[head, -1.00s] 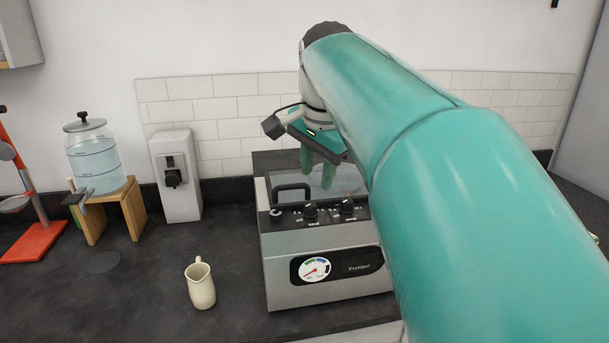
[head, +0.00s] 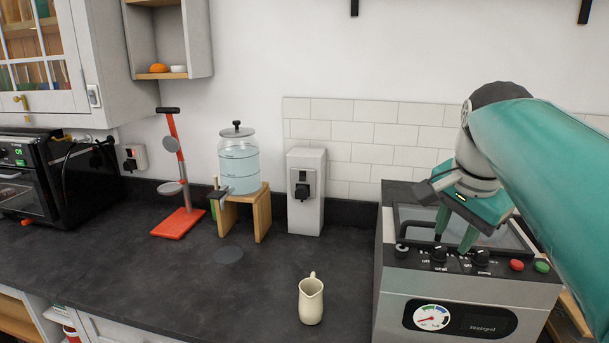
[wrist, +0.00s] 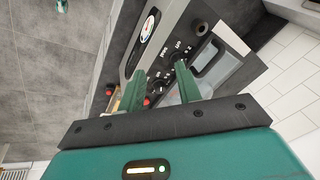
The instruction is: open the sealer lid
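The sealer (head: 388,300) is a metal box with a dial, black knobs and red and green buttons on its front. Its lid (head: 503,232) is a dark-framed see-through panel on top and looks shut. My gripper (head: 455,240) is over the front of the lid, close behind the knobs, fingers pointing down. In the wrist view its two green fingers (wrist: 161,88) are apart with nothing held. Whether a finger touches the sealer I cannot tell.
A cream jug (head: 311,302) stands on the dark counter (head: 190,285) left of the sealer. A white dispenser box (head: 305,205), a water jar (head: 239,165) on a wooden stand and a red stand (head: 178,222) are farther left. The counter's front middle is clear.

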